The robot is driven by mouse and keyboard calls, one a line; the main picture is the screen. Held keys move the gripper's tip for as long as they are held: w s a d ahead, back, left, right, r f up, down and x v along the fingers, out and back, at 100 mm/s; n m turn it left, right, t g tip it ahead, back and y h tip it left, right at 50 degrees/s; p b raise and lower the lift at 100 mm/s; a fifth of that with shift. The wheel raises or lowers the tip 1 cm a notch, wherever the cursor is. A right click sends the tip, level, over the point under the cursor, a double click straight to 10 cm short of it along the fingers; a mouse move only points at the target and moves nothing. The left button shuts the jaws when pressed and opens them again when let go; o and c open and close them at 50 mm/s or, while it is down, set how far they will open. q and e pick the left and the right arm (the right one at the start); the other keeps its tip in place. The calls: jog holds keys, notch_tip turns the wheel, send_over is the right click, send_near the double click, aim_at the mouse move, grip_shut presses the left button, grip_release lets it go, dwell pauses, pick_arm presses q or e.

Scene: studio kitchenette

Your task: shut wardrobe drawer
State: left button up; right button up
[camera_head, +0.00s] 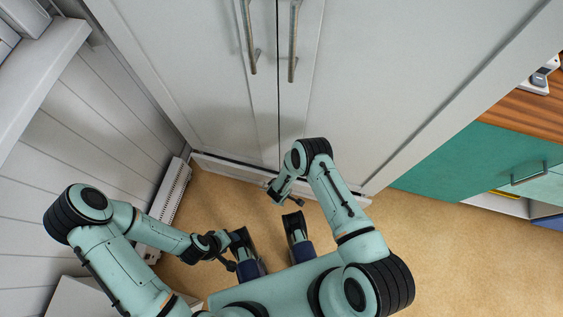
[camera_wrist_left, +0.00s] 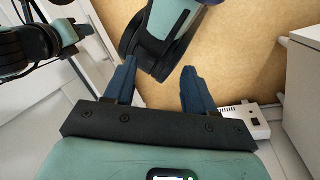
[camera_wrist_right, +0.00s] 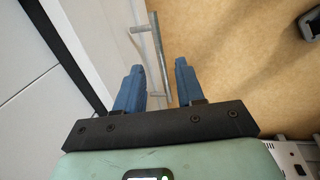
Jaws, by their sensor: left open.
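The white wardrobe (camera_head: 215,100) stands ahead with both tall doors shut. The drawer front (camera_head: 230,168) shows as a low strip at its foot, standing slightly out; how far is hard to tell. My right gripper (camera_head: 279,192) is just in front of it, its arm hiding part of the strip. In the right wrist view a silver bar handle (camera_wrist_right: 154,45) on a white front runs between the spread fingers (camera_wrist_right: 160,66); contact cannot be made out. My left gripper (camera_wrist_left: 158,70) is open and empty, low over the floor, left of and apart from the drawer.
A white heater-like unit (camera_head: 170,195) stands along the panelled left wall. A green cabinet (camera_head: 450,165) with a wooden top is at the right. Tan floor (camera_head: 440,255) is free at the lower right. Part of my own body shows in the left wrist view.

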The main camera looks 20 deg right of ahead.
jog(key=f+b, duration=0.1)
jog(key=f, duration=0.1)
jog(key=f+b, duration=0.2)
jog(key=w+f+b, duration=0.1)
jog(key=f, duration=0.1)
jog(key=shift+d+b, duration=0.3)
jog(key=shift+d, duration=0.05)
pick_arm(q)
jog(key=w+a+f+t+y, duration=0.1)
jog(key=w+a+f, duration=0.3)
jog(key=w, duration=0.4)
jog(key=shift+f+n+t, duration=0.3)
jog(key=shift+f+t, duration=0.5)
jog(key=shift+f, duration=0.1)
jog(key=shift+w, duration=0.1)
pick_arm(e)
jog(key=shift+w, duration=0.1)
grip_shut()
